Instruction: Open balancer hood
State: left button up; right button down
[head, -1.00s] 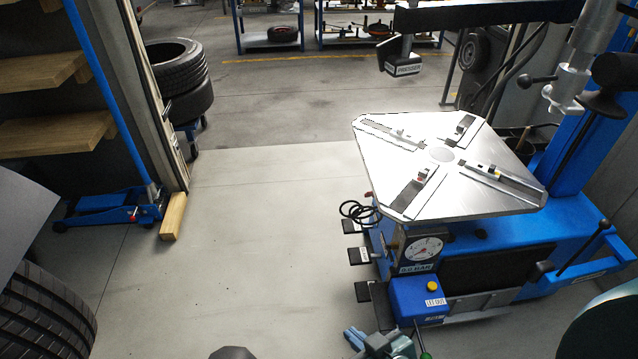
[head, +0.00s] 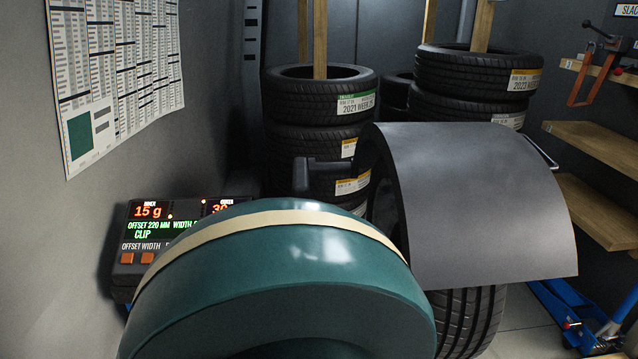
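The balancer hood (head: 485,205) is a dark grey curved sheet right of centre. It arches over the top and near side of a wheel with a black tyre (head: 468,318), whose tread shows below the hood's lower edge. The hood looks lowered. A thin metal bar (head: 541,152) shows at its far right edge. The balancer's display panel (head: 150,235) at left is lit, reading 15 g and CLIP. A large teal link of my own arm fills the lower middle and hides much of the balancer. Neither gripper is in view.
Tyre stacks (head: 318,105) (head: 478,75) stand behind the hood. Wooden shelves (head: 590,150) are at right, with a blue jack (head: 560,310) below. A wall chart (head: 120,75) hangs on the left wall. A little bare floor (head: 515,325) shows at lower right.

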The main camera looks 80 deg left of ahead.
aim_at(478, 203)
jog(key=u, duration=3.1)
jog(key=z, duration=1.75)
jog(key=i+l+z, duration=0.2)
jog(key=z, duration=0.2)
jog(key=i+z, duration=1.25)
jog(key=i, duration=0.95)
